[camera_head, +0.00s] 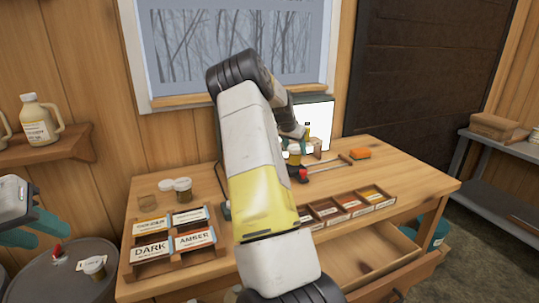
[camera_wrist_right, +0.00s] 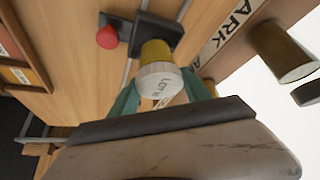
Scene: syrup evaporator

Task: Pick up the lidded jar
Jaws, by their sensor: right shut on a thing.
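The lidded jar (camera_wrist_right: 155,52) has an amber body and a white lid (camera_wrist_right: 160,80) with dark lettering. It sits between the teal fingers of my right gripper (camera_wrist_right: 160,101) in the right wrist view, lid toward the camera. The gripper is shut on it. A black block lies right behind the jar; I cannot tell whether the jar touches it. In the head view the jar (camera_head: 294,152) shows small at the back of the table, partly hidden by my right arm. My left gripper (camera_head: 18,238) is cut off at the left edge, over the drum, and its opening is unclear.
White-lidded jars (camera_head: 183,185) stand at the table's left. Labelled trays (camera_head: 172,245) and a row of colour samples (camera_head: 350,203) lie in front. A red knob (camera_wrist_right: 107,37) is beside the black block. An orange item (camera_head: 360,153) lies right. The drawer (camera_head: 370,265) is open.

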